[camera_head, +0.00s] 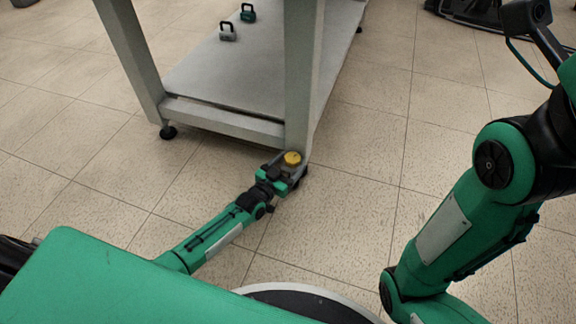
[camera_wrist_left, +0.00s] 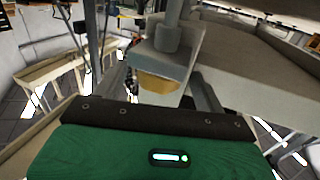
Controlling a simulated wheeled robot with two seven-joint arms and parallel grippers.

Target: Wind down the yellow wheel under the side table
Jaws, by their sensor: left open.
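The side table (camera_head: 225,108) is a grey frame whose legs stand on small dark casters. The yellow wheel (camera_head: 292,158) is a small round knob low at the foot of its near right leg. In the left wrist view the yellow wheel (camera_wrist_left: 160,87) sits under a grey bracket, straight ahead of the gripper. My left gripper (camera_head: 291,170) is open and reaches low over the floor to the wheel, with its dark fingers on either side. I cannot tell whether the fingers touch it. My right arm shows at the right, but its gripper is out of view.
Two small kettlebell-like weights, one green (camera_head: 248,13) and one grey (camera_head: 228,31), stand on the table's lower shelf. The tiled floor (camera_head: 365,205) right of the table is clear. A dark piece of equipment (camera_head: 470,8) stands at the back right.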

